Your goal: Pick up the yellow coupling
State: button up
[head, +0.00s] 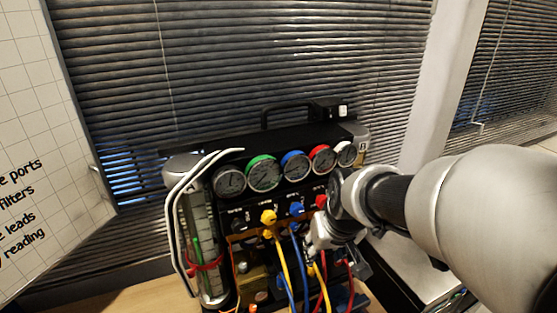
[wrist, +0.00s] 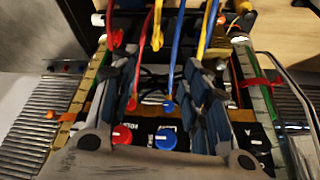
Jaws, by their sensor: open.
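A yellow coupling (head: 268,217) shows on the front of the gauge rig in the head view, with a yellow hose (head: 281,258) running down from it. In the wrist view a yellow hose (wrist: 206,28) comes down towards the right finger, and its lower end is hidden there. My gripper (head: 322,243) is to the right of the coupling and apart from it, in front of the rig. In the wrist view my gripper (wrist: 163,82) has its two fingers spread wide, with no object clearly held between them.
The rig carries a row of gauges (head: 263,173). Red (wrist: 122,134) and blue (wrist: 166,138) knobs show between the finger bases. Red and blue hoses (wrist: 175,45) hang close by. A glass tube (head: 203,250) stands at the rig's left. Blinds (head: 250,60) are behind.

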aim_at(311, 269)
jog(key=b+x, duration=0.1)
jog(key=x, duration=0.5)
jog(key=b+x, duration=0.1)
jog(key=x, duration=0.5)
jog(key=w+b+x, duration=0.1)
jog(key=x, duration=0.4)
jog(key=shift+w+d+f+b, duration=0.15)
jog(key=shift+d+b, duration=0.05)
jog(key=shift+b, duration=0.1)
jog(key=shift+c, duration=0.5)
grip_shut()
